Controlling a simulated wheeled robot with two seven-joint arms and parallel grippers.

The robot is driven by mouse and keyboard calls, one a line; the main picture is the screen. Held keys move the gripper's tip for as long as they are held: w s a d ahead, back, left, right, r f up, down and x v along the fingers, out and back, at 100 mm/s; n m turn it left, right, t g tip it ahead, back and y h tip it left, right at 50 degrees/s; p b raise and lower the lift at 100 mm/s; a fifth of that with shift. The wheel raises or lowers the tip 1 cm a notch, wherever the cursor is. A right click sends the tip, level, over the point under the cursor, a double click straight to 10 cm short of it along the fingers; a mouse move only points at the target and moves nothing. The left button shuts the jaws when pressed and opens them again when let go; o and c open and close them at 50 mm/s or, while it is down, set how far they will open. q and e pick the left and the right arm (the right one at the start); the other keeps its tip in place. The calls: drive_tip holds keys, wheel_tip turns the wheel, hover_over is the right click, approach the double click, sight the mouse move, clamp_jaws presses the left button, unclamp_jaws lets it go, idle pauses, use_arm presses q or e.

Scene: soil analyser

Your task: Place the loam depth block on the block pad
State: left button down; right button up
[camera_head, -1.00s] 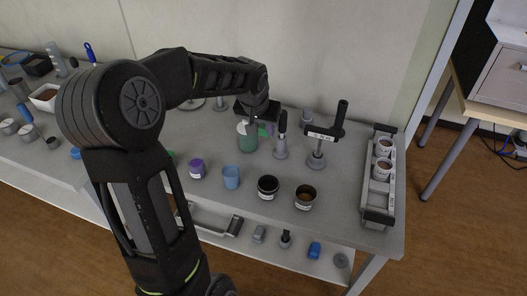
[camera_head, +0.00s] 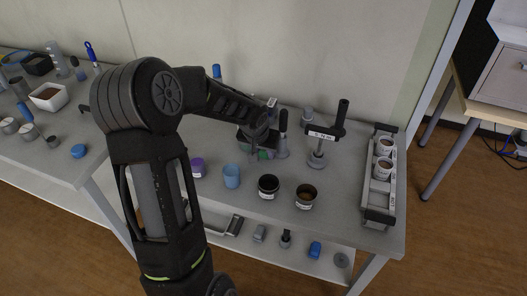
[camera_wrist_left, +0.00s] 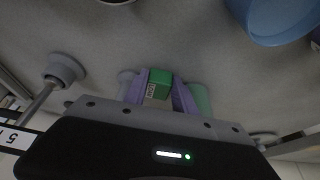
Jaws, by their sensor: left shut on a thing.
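My left gripper (camera_head: 263,155) is low over the middle of the long bench, just left of an upright grey post. In the left wrist view its purple fingers (camera_wrist_left: 159,92) are shut on a small block (camera_wrist_left: 160,77) with a green face and a white label. The label is too small to read, so I cannot confirm that this is the loam block. In the head view the gripper and arm mostly hide the block. I cannot make out the block pad in either view. My right gripper is not in view.
A light blue cup (camera_head: 231,176), a black cup (camera_head: 268,186) and a soil-filled cup (camera_head: 305,196) stand along the front. A green cylinder (camera_wrist_left: 203,98) is beside the fingers.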

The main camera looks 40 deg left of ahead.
use_arm(q)
drive_tip(key=shift+f, duration=0.15)
drive_tip(key=c, duration=1.3)
unclamp_jaws()
drive_tip(key=shift+r, duration=0.25)
drive_tip(key=v, duration=1.1)
drive_tip(key=shift+r, duration=0.35)
drive_tip(key=shift+s+d, duration=0.1)
drive_tip(key=shift+s, duration=0.05)
